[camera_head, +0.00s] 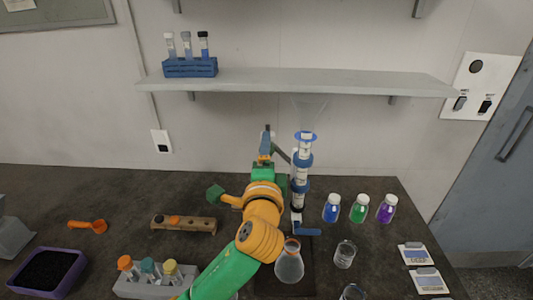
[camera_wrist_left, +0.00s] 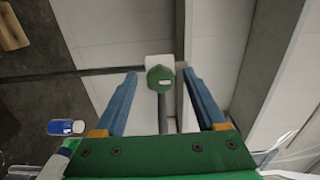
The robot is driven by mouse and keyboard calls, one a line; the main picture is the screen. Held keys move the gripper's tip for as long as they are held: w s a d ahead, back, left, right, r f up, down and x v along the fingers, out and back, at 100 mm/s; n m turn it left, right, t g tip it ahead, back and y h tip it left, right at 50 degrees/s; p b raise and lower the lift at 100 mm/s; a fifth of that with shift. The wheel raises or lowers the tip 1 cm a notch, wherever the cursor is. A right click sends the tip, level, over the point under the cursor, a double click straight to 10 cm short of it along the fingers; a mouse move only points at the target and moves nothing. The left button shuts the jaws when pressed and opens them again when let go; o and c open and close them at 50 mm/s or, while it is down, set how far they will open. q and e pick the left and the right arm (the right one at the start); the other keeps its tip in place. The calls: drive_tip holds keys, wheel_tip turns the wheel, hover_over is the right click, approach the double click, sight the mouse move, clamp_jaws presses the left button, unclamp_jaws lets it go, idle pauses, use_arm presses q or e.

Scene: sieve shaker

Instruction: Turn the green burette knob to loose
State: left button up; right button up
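The burette (camera_head: 299,200) stands upright at the centre of the bench in the head view, with blue fittings and a blue handle (camera_head: 307,232) near its lower end. In the left wrist view a green knob (camera_wrist_left: 160,72) sits at a white block, with a dark rod below it. My left gripper (camera_head: 267,132) is beside the upper burette, left of it. In the wrist view the open blue fingers of the gripper (camera_wrist_left: 160,76) stand on either side of the knob, with gaps visible. I cannot make out the knob in the head view. My right gripper is not in view.
A flask (camera_head: 289,266) stands below the burette, with a beaker (camera_head: 345,254) to its right. Blue (camera_head: 331,210), green (camera_head: 359,210) and purple (camera_head: 386,210) bottles stand further right. A shelf (camera_head: 300,80) overhangs behind. A wooden rack (camera_head: 200,224) lies left of my arm.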

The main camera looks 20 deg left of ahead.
use_arm(q)
drive_tip(key=b+v, duration=0.2)
drive_tip(key=v, duration=0.5)
idle(0.3)
